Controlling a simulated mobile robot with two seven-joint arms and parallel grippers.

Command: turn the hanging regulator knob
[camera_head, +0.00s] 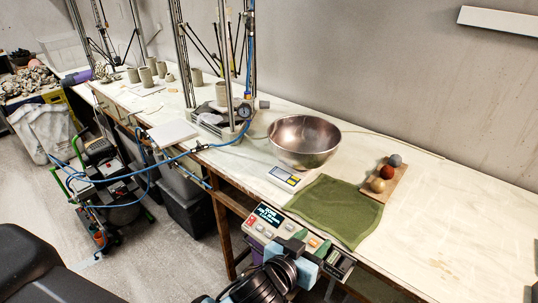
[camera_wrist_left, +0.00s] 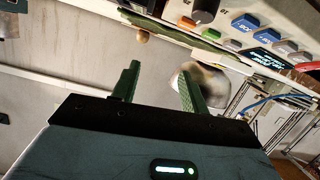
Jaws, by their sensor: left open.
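My left gripper (camera_head: 298,243) is at the bench's front edge by a control box, well in front of and below the gauge. In the left wrist view the green fingers (camera_wrist_left: 160,70) are apart with nothing between them. My right gripper is out of view.
A control box (camera_head: 262,215) with coloured buttons is close to my left gripper; its black knob (camera_wrist_left: 205,10) shows in the wrist view. A steel bowl (camera_head: 303,142), scale (camera_head: 284,178), green cloth (camera_head: 335,210) and board with balls (camera_head: 398,176) occupy the bench. The right end is clear.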

